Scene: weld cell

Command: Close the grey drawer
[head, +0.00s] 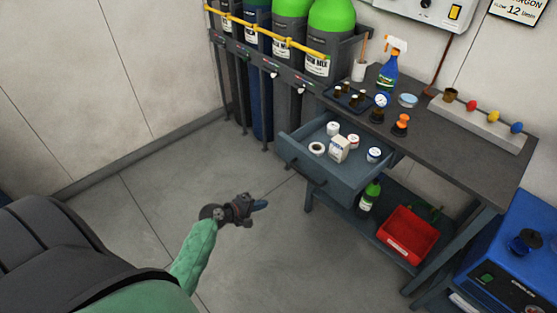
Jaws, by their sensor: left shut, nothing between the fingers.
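The grey drawer (320,178) stands pulled out from under the dark-topped workbench (450,150). Its front faces lower left and carries dark handles. Inside it lie a white tape roll (316,148), a white box (339,149) and several small white jars (374,154). My left gripper (262,205) is shut and empty. It is in front of the drawer, to the lower left of its front in the picture, and appears apart from it. My right gripper is not in view.
Gas cylinders (290,25) stand in a rack behind a yellow bar, left of the bench. A red bin (408,236) and a green bottle (370,195) sit on the lower shelf. A blue machine (510,255) is at right. The floor (150,190) at left is clear.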

